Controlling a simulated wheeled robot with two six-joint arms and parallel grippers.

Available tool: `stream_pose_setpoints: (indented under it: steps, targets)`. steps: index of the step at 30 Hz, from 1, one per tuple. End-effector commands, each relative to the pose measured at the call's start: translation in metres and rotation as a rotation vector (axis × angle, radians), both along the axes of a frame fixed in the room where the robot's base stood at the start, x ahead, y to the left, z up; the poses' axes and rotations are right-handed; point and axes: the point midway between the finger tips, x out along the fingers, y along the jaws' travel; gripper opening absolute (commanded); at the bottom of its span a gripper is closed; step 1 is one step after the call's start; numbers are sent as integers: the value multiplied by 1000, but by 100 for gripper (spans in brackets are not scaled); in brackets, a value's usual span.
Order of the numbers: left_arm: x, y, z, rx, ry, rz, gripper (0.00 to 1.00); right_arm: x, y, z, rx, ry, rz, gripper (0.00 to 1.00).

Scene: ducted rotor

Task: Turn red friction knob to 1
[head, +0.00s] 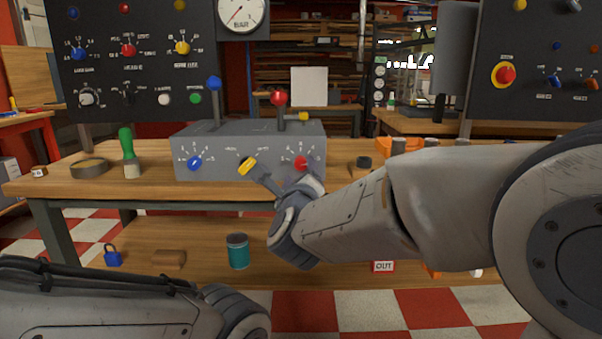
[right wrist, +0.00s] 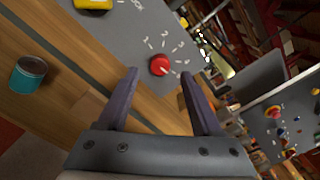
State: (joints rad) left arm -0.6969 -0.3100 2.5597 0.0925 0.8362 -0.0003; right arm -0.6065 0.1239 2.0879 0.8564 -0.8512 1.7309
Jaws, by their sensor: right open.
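The red friction knob (head: 301,163) is at the right end of the front of a grey control box (head: 222,148) on the workbench. In the right wrist view the red knob (right wrist: 159,64) shows with white scale numbers around it; I cannot read its setting for sure. My right gripper (head: 289,181) is in front of the knob. In the right wrist view its two fingers (right wrist: 160,76) are spread apart with nothing between them, and the knob shows just beyond the gap. My left arm shows at the lower left, but its gripper is out of view.
A yellow knob (head: 248,166) and a blue knob (head: 195,163) are left of the red one. Blue (head: 214,83) and red (head: 279,98) levers rise from the box. A green-handled brush (head: 127,151) stands at left. A teal can (head: 238,251) is on the lower shelf.

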Motion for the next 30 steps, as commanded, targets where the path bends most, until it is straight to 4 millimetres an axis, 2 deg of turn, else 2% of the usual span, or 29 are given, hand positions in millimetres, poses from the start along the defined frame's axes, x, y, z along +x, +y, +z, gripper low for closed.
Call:
stream_pose_setpoints:
  steps: [1,6,17,20,22,23,30]
  targets:
    - [0,0,-2,0,0,0,50,9,-1,-2,-1,0,-3,67]
    - [0,0,-4,0,0,0,50,27,-2,-1,-1,1,-2,67]
    - [0,0,-4,0,0,0,50,33,-2,0,-2,0,-1,67]
    - [0,0,-4,0,0,0,50,33,-2,0,-2,0,-1,32]
    - [0,0,-4,0,0,0,50,33,-2,0,-2,0,-1,6]
    - [0,0,-4,0,0,0,50,32,-2,0,-2,1,-1,0]
    - [0,0,-4,0,0,0,50,32,-2,0,-14,1,-1,0]
